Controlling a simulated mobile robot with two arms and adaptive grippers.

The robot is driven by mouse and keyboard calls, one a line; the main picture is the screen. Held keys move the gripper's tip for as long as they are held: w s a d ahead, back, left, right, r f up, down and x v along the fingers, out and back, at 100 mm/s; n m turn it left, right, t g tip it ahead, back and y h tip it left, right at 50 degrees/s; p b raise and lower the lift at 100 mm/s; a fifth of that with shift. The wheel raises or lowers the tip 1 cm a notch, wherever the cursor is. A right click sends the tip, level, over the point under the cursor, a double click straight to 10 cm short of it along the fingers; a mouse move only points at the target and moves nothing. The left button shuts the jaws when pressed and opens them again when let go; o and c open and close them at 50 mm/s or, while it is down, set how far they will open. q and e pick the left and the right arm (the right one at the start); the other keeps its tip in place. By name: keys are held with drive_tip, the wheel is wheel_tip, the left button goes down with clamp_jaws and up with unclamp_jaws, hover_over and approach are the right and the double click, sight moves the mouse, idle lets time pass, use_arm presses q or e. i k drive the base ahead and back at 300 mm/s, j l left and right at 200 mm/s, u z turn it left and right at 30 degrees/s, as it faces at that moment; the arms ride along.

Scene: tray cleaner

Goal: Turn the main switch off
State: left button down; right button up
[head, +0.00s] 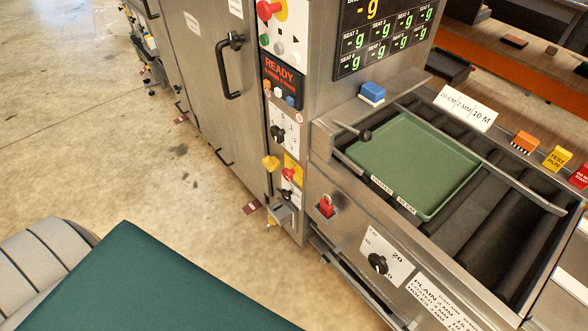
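The steel machine's narrow front column carries several controls. A red knob on a yellow plate (289,174) sits low on this column and looks like a main switch; its label is too small to read. Above it is a black rotary knob (277,132) on a white plate with small marks. The exact position of either knob is hard to tell. A display (284,80) above them reads READY in red. Neither of my grippers is in view.
A green tray (420,165) lies on the rollers at right. A black dial (378,263) and a red switch (326,206) are on the lower front. The floor (150,150) at left is clear.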

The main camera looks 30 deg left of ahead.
sight(288, 174)
drive_tip(key=k+j, duration=0.1)
drive_tip(key=j, duration=0.8)
drive_tip(key=k+j+u, duration=0.1)
drive_tip(key=j, duration=0.4)
